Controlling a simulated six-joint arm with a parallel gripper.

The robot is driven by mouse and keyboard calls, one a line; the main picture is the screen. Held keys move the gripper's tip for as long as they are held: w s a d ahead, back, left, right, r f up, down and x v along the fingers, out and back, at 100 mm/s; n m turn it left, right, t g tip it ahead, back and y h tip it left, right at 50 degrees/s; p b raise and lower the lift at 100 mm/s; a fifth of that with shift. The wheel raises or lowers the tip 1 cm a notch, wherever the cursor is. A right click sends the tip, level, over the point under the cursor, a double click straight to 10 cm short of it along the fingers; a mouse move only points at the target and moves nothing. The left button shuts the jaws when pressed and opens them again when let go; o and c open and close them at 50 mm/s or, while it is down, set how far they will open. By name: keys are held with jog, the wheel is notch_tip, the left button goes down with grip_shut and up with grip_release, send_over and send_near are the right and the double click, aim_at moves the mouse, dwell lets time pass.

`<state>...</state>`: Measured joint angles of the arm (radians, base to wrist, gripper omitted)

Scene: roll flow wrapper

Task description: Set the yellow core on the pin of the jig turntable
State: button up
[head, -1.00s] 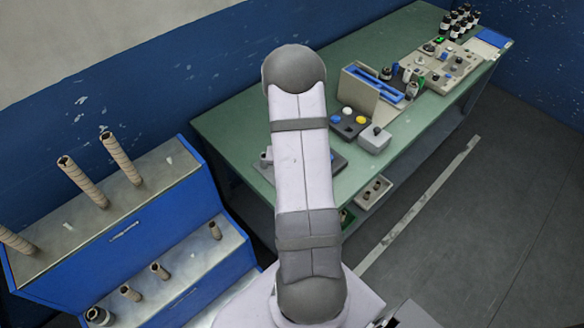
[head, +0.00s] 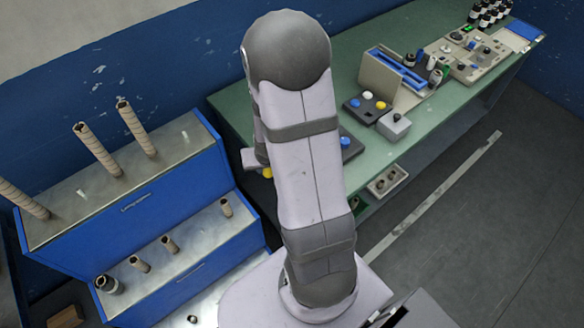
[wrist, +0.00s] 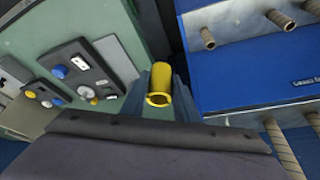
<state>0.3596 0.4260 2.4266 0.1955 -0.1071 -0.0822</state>
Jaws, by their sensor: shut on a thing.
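My gripper (wrist: 161,92) is shut on the yellow core (wrist: 160,80), a short hollow tube held between the two fingers in the wrist view. In the head view a bit of the yellow core (head: 267,173) shows at the left side of my arm; the fingers are hidden there. A dark plate with a blue knob (head: 344,142) on the green bench is mostly hidden behind my arm. In the wrist view a dark plate (wrist: 103,70) carries a blue knob, a white part and a small yellow part, left of the core and apart from it. I cannot make out the pin.
A blue stepped rack (head: 165,180) with brown tubes stands left of the bench. The green bench (head: 240,100) holds a button box (head: 367,106), a grey box (head: 394,124) and a blue-topped holder (head: 398,70).

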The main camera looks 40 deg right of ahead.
jog(key=w+a+r+n+y+b, duration=0.1)
jog(key=w+a+r+n, duration=0.2)
jog(key=a, duration=0.3)
jog(key=w+a+r+n+y+b, duration=0.1)
jog(key=w+a+r+n+b, duration=0.15)
jog(key=a, duration=0.45)
jog(key=w+d+f+m+h, duration=0.15)
jog(key=w+d, duration=0.35)
jog(key=d, duration=0.6)
jog(key=w+d+f+m, duration=0.15)
jog(key=w+d, duration=0.35)
jog(key=d, duration=0.6)
jog(key=s+d+f+m, duration=0.1)
jog(key=s+d+f, duration=0.1)
jog(key=d, duration=1)
jog(key=s+d+f+m, duration=0.2)
jog(key=s+d, duration=0.1)
jog(key=d, duration=0.9)
jog(key=shift+f+h, duration=0.2)
jog(key=shift+h, duration=0.25)
jog(key=shift+a+f, duration=0.1)
jog(key=shift+w+f+b, duration=0.1)
jog(key=shift+f+b, duration=1.05)
jog(key=shift+f, duration=1.2)
